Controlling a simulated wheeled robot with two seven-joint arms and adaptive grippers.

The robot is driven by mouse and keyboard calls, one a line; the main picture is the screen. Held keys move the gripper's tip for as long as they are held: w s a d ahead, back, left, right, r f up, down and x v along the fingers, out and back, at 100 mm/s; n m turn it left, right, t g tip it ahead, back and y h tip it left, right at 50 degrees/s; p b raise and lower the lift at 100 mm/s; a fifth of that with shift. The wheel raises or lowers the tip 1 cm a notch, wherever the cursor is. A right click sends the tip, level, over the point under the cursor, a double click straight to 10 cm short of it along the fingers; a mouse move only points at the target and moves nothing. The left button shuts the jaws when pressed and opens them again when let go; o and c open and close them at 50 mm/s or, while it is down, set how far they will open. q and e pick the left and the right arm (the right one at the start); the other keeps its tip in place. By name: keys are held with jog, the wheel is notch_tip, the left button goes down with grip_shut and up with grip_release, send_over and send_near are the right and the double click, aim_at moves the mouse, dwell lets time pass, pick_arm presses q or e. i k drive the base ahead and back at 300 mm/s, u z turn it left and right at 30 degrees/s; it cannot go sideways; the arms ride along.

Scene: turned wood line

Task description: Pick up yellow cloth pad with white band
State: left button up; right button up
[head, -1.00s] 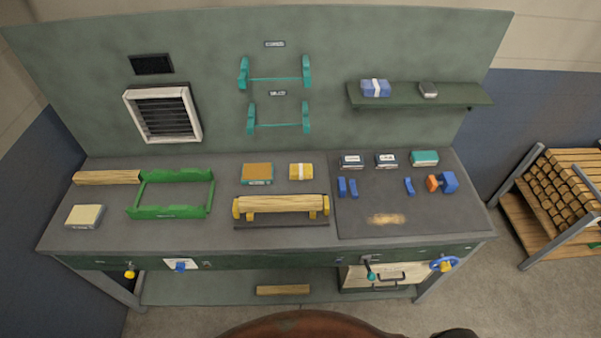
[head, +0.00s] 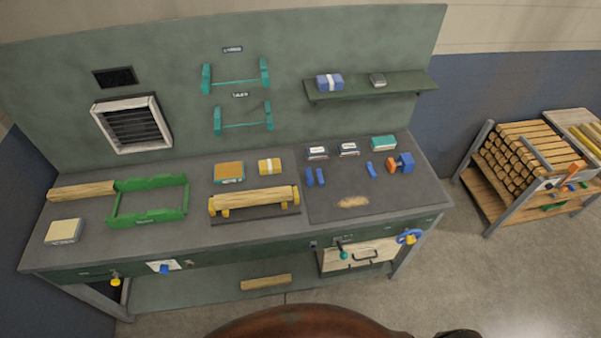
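The yellow cloth pad with a white band (head: 269,166) lies on the workbench top, near the back middle. It sits just right of a brown-topped pad with a teal edge (head: 229,172). It is behind a turned wood piece (head: 253,200) resting in a yellow cradle. The pad is fully visible and nothing touches it from above. Neither of my grippers is in view.
A green frame (head: 148,202) and a wood length (head: 82,191) lie at the left. A dark mat (head: 400,199) at the right holds blue pieces and small boxes. A shelf (head: 370,86) overhangs the back right. A wood rack (head: 520,160) stands farther right.

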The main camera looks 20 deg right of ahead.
aim_at(269, 167)
jog(key=k, duration=0.25)
jog(key=z, duration=0.75)
jog(key=i, duration=0.7)
jog(key=u, duration=0.4)
